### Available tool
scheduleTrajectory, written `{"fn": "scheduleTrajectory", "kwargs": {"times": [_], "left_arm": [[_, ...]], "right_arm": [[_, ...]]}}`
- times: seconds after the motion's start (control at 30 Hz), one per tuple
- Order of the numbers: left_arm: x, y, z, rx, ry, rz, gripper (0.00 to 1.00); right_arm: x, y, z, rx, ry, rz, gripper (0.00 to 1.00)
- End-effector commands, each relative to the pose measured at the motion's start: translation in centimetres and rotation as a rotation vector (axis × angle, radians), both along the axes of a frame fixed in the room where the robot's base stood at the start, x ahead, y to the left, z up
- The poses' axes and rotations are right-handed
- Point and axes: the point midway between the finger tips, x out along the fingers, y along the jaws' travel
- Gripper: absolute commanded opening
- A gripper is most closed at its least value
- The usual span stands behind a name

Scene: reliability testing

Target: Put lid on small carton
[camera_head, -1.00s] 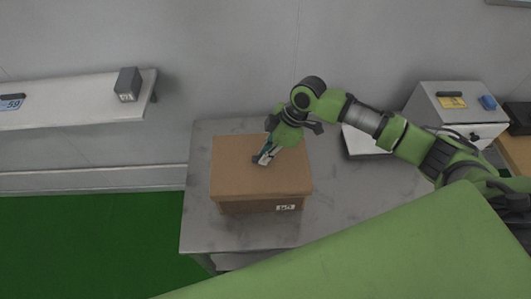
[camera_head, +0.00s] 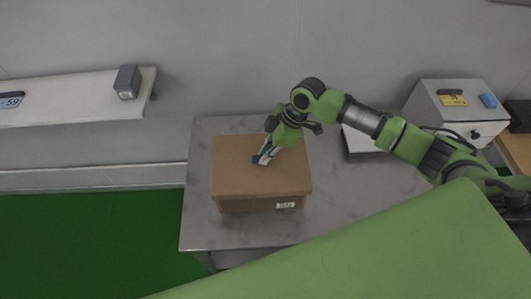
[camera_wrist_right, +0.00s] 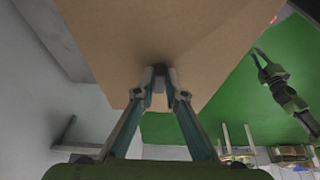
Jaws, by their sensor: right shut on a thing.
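The small brown carton (camera_head: 245,206) stands on the grey metal table, with a white label on its front. Its brown lid (camera_head: 232,178) lies over the carton's top, looking level and lined up with the walls. My right gripper (camera_head: 260,162) is above the middle of the lid, shut on its small dark handle. In the right wrist view, both fingertips (camera_wrist_right: 160,73) close around this handle (camera_wrist_right: 160,70), and the lid (camera_wrist_right: 110,45) fills the upper middle. My left gripper (camera_wrist_right: 262,62) shows at the right there; its finger opening is unclear.
The grey metal table (camera_head: 350,205) has bare room right of the carton. A grey box with a drawer (camera_head: 440,105) stands at the back right. A white wall shelf (camera_head: 70,108) at the left carries a small grey block (camera_head: 127,83). The green floor (camera_head: 90,240) is clear.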

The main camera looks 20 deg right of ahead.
Motion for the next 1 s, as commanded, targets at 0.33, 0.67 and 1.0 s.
{"fn": "scheduleTrajectory", "kwargs": {"times": [0.33,0.67,1.0], "left_arm": [[0.0,0.0,-0.1,0.000,0.000,0.001,0.21],[0.0,0.0,-0.3,0.000,0.000,0.001,0.21],[0.0,0.0,-0.3,0.000,0.000,0.001,0.21]], "right_arm": [[0.0,0.0,-0.2,0.001,0.000,0.000,0.00],[0.1,0.0,-0.9,0.001,0.000,0.000,0.00],[0.1,0.0,-1.2,0.001,-0.002,0.001,0.00]]}}
